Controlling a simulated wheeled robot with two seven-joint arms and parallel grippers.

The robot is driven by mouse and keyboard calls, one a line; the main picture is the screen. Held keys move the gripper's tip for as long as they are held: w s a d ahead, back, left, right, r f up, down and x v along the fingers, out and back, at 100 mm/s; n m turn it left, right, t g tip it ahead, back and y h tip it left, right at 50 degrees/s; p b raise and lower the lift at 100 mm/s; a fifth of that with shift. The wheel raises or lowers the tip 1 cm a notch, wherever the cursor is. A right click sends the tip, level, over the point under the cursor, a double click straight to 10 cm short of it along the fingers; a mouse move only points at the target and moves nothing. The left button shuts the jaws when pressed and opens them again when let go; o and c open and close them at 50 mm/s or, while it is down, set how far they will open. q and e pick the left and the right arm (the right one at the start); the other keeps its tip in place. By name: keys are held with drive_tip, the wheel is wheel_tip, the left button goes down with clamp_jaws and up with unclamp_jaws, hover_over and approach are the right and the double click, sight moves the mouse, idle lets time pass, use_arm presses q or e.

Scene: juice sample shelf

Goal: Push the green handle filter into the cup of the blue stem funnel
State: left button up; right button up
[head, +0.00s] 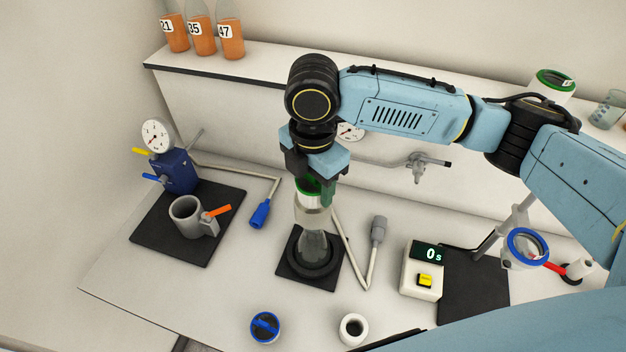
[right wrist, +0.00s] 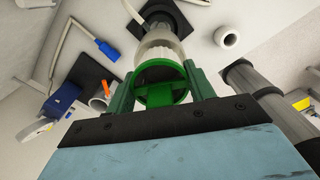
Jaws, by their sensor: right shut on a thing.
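The green handle filter (right wrist: 160,93) is a round green piece with a bar across it, between the fingers of my right gripper (right wrist: 162,88), which is shut on it. In the head view, its green edge (head: 308,187) shows under my right gripper (head: 316,182). Directly below is a pale funnel cup (head: 312,215), also in the right wrist view (right wrist: 158,50), standing upright on a clear flask (head: 313,245). The filter is at the cup's mouth; how deep it sits I cannot tell. The funnel's stem colour is hidden. My left gripper is out of view.
The flask stands on a black mat (head: 293,279). A blue-handled round piece (head: 265,327) and a white ring (head: 353,329) lie in front. A timer (head: 422,270) and a stand with a blue ring (head: 510,237) are right. A grey mug (head: 184,218) and blue pump (head: 178,172) are left.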

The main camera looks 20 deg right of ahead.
drive_tip(key=shift+s+f, duration=0.1)
drive_tip(key=shift+f, duration=0.9)
drive_tip(key=shift+r, duration=1)
drive_tip(key=o, duration=1)
drive_tip(key=shift+o, duration=0.2)
